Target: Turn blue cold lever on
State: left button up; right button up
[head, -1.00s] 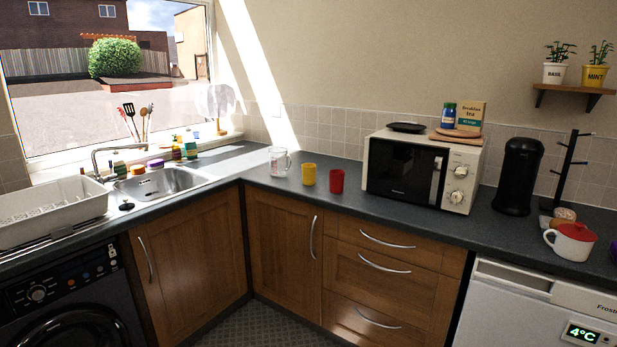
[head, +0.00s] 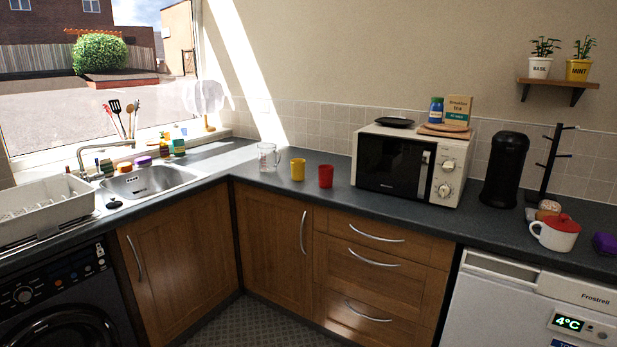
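The sink (head: 150,182) is set in the counter in the left corner under the window. A grey tap (head: 95,150) with a tall spout stands at its back left. Small coloured items crowd the tap's base, and I cannot make out a blue cold lever there. Neither of my grippers is in the head view.
A white dish rack (head: 45,210) stands left of the sink. A glass jug (head: 268,157), a yellow mug (head: 298,169) and a red mug (head: 326,176) stand on the counter, left of the microwave (head: 392,165). The floor (head: 245,325) before the cupboards looks clear.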

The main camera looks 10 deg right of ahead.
aim_at(98, 175)
jog(key=i+l+u, duration=0.2)
jog(key=i, duration=0.3)
jog(key=i+l+u, duration=0.15)
jog(key=i+l, duration=0.2)
jog(key=i, duration=0.15)
